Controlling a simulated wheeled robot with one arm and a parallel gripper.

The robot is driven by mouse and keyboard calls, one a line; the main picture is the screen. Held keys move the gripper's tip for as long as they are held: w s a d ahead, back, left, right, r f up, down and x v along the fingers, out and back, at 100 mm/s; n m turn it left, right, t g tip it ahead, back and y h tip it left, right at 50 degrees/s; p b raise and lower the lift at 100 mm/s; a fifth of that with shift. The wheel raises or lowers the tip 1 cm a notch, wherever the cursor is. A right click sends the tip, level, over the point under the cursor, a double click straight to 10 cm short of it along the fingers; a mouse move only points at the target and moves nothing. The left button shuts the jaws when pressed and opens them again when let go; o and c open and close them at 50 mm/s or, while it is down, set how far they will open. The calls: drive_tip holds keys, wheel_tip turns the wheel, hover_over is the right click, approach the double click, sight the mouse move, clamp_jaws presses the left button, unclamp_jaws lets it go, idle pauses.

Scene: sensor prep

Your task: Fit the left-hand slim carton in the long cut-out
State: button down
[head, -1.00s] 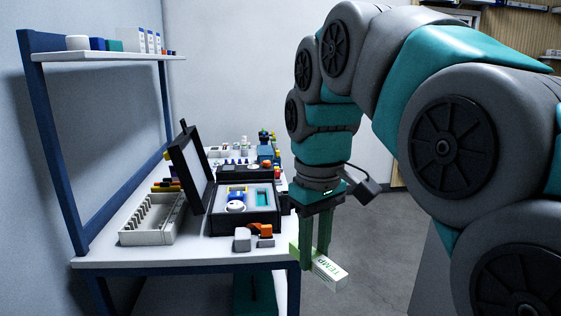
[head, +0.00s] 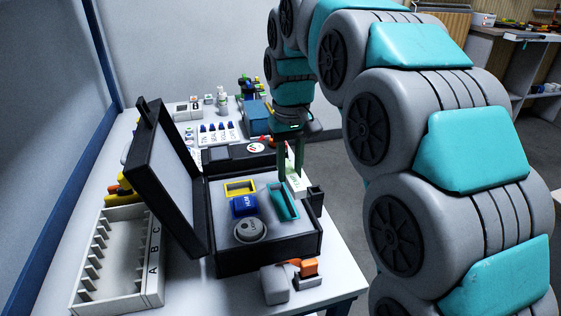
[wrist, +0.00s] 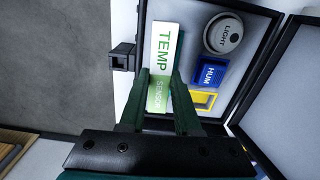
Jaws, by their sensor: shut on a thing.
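My gripper (head: 290,172) is shut on a slim white carton (head: 297,187) with a green end. In the wrist view the carton (wrist: 165,45) reads "TEMP SENSOR" and sits between both fingers. The long teal cut-out (head: 284,203) is in the right part of the grey foam in the open black case. The carton is at the far right side of this cut-out in the head view, seemingly above the case. The cut-out is not clearly visible in the wrist view, and I cannot tell the carton's height over it.
The foam also has a yellow-rimmed cut-out (head: 240,187), a blue HUM block (head: 244,206) and a round LIGHT puck (head: 250,229). The case lid (head: 170,170) stands open at left. A white slotted rack (head: 122,262) and an orange-grey item (head: 290,278) stand nearby.

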drive_tip(key=shift+w+a+f+m, duration=0.3)
drive_tip(key=shift+w+a+f, duration=0.65)
drive_tip(key=shift+w+f, duration=0.2)
drive_tip(key=shift+f+b, duration=0.65)
drive_tip(key=shift+f, duration=1.25)
drive_tip(key=shift+s+f, duration=0.1)
drive_tip(key=shift+f, duration=0.7)
idle(0.7)
drive_tip(key=c, duration=0.5)
unclamp_jaws()
drive_tip(key=shift+c, duration=0.2)
drive_tip(key=shift+o, duration=0.7)
drive_tip(key=shift+d+r, duration=0.1)
drive_tip(key=shift+r+p, duration=1.15)
drive_tip(key=shift+r, duration=2.25)
